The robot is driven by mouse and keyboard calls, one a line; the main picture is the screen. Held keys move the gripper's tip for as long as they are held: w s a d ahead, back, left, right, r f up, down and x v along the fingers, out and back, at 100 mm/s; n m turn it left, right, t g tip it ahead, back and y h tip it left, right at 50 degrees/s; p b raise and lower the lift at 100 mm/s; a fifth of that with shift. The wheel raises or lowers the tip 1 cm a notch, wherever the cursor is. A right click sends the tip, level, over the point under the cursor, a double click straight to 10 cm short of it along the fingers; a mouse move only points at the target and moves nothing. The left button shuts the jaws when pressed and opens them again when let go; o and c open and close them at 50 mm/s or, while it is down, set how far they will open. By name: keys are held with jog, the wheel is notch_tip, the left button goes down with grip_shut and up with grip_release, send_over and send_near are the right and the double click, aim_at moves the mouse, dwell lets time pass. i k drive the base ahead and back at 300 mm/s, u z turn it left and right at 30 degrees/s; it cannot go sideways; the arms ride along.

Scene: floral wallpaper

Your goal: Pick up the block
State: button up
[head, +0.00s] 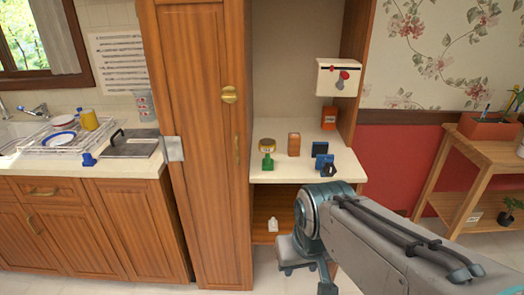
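An upright brown, wood-coloured block (294,144) stands on the cream counter (290,175) of the open cabinet niche, between a jar and a dark blue block-like piece (319,149). Other blue pieces (320,162) are in front of that one, close together. My gripper (308,277) is low in front of the cabinet, below the counter's front edge and apart from everything on it. Its dark end parts are partly hidden by my arm, and its opening is not clear. I see nothing held in it.
A yellow-brown jar (267,145), a green item (267,162) and an orange box (329,117) share the counter. A white wall box (338,78) hangs above. The tall cabinet door (200,150) borders the niche at left. A wooden plant table (470,150) stands at right.

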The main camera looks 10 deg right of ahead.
aim_at(294, 139)
jog(key=u, duration=0.35)
jog(key=k, duration=0.8)
jog(key=z, duration=0.6)
jog(key=i, duration=0.65)
jog(key=z, duration=0.85)
jog(key=i, duration=1)
jog(key=u, duration=0.95)
jog(key=i, duration=0.8)
jog(key=u, duration=0.9)
